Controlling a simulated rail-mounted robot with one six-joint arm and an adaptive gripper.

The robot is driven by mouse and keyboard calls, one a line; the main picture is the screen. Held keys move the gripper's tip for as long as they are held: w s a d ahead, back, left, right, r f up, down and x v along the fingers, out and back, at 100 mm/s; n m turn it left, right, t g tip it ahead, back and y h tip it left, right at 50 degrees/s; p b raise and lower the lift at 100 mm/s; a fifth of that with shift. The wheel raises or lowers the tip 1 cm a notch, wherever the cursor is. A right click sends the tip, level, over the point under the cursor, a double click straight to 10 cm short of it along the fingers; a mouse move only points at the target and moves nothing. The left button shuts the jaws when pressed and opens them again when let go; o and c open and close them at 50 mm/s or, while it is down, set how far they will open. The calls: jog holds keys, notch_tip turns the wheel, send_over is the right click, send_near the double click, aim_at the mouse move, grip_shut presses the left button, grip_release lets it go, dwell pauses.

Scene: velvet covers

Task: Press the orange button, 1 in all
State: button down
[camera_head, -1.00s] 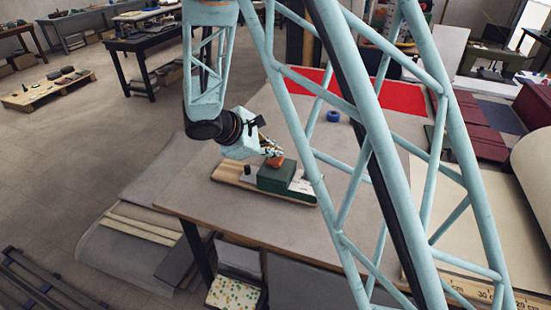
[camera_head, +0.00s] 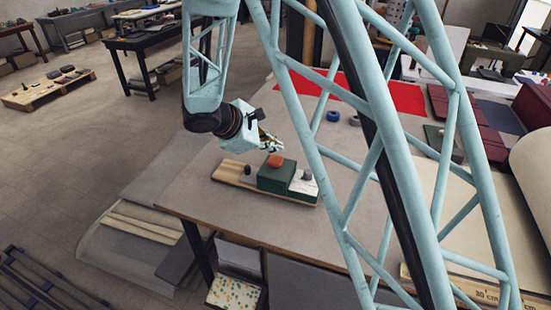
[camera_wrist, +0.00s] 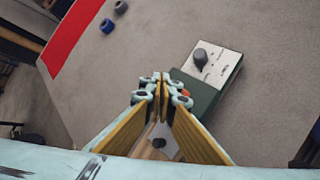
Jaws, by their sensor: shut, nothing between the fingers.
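The orange button (camera_head: 275,161) sits on top of a dark green box (camera_head: 277,177), which stands on a wooden board (camera_head: 228,174) on the table. In the wrist view the orange button (camera_wrist: 186,92) is mostly hidden behind my fingers, and the green box (camera_wrist: 203,96) shows beside them. My gripper (camera_head: 272,146) is shut and empty. It hangs just above and slightly left of the button, apart from it in the head view. In the wrist view the fingertips (camera_wrist: 160,88) meet in front of the box.
A white panel with a dark knob (camera_head: 303,183) adjoins the box on the right. A small dark knob (camera_head: 248,170) stands on the board's left. A blue ring (camera_head: 333,116) and red cloth (camera_head: 395,97) lie farther back. Much of the table around the board is bare.

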jog(key=shift+r+p, duration=0.55)
jog(key=shift+r, duration=0.85)
